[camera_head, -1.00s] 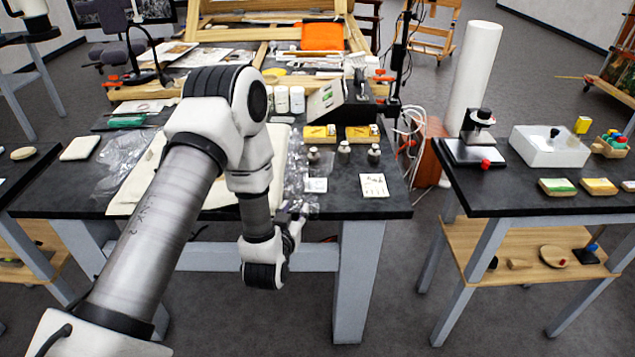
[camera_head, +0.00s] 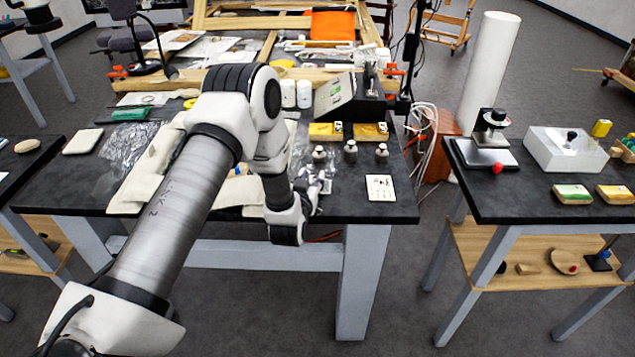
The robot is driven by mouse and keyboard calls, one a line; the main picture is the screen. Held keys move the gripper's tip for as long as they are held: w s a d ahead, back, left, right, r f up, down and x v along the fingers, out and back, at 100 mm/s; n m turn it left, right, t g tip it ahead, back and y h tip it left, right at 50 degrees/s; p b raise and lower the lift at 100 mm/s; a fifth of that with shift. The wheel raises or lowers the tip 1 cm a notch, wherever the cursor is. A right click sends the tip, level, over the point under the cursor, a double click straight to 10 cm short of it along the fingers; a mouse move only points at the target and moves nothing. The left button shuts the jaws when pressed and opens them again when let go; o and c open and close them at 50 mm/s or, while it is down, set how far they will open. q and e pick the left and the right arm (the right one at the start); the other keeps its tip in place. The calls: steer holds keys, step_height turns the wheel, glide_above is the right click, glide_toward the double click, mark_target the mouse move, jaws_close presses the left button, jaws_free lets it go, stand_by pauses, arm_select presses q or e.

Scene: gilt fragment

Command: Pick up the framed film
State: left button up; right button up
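A white card-like piece with small dark specks (camera_head: 380,188) lies flat near the front right of the black table (camera_head: 345,208). It may be the framed film, but I cannot tell for sure. My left gripper (camera_head: 318,187) is low over the table's front edge, left of this piece and apart from it. The wrist partly hides the fingers, so I cannot tell if they are open or hold anything. A second small white piece, seen there earlier, is now hidden or covered by the gripper. My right gripper is not in view.
Several small capped bottles (camera_head: 350,152) stand just behind the gripper. Yellow boxes (camera_head: 371,132) and a sloped device (camera_head: 335,93) are farther back. A pale cloth (camera_head: 140,185) lies under my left arm. A side table (camera_head: 488,200) stands at right, beyond a gap.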

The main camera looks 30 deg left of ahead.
arm_select(q)
steer(key=shift+s+r, duration=0.15)
steer(key=shift+c, duration=0.6)
steer(key=shift+d, duration=0.1)
jaws_close()
